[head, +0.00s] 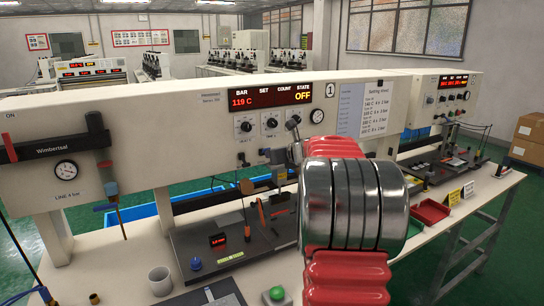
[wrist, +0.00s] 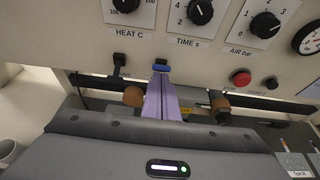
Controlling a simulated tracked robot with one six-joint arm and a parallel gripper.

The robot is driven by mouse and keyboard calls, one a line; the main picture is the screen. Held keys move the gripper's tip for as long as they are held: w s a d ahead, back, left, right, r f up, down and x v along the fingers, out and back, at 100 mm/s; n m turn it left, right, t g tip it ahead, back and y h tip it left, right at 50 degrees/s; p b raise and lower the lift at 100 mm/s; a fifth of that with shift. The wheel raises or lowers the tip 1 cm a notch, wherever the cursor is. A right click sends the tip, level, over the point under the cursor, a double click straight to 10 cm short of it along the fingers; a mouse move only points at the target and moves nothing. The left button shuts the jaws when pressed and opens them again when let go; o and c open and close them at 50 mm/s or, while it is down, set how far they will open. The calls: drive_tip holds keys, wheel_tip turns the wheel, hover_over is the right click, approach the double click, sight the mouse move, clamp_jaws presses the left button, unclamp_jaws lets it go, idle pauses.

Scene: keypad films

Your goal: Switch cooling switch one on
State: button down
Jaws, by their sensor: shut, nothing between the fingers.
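My gripper (head: 279,156) is shut and empty, in front of the lower edge of the cream control panel (head: 150,115). In the wrist view, its lavender fingers (wrist: 162,100) reach up to a blue end below and between the HEAT and TIME dials. A small black switch (wrist: 119,62) is on the panel just left of the fingertips, apart from them. It also shows in the head view (head: 243,159).
A red button (wrist: 241,77) and a black knob (wrist: 270,83) are right of the fingers. Brown round knobs (wrist: 134,97) flank them. The panel display (head: 270,97) reads 119 C and OFF. A press bed with tools (head: 200,245) lies below.

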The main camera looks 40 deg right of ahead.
drive_tip(key=shift+r, duration=0.6)
wheel_tip(320, 180, down, 4)
drive_tip(key=s, duration=0.3)
drive_tip(key=s+a+r, duration=0.2)
drive_tip(key=s+r, duration=0.3)
drive_tip(key=r, duration=0.2)
drive_tip(key=shift+r, duration=0.1)
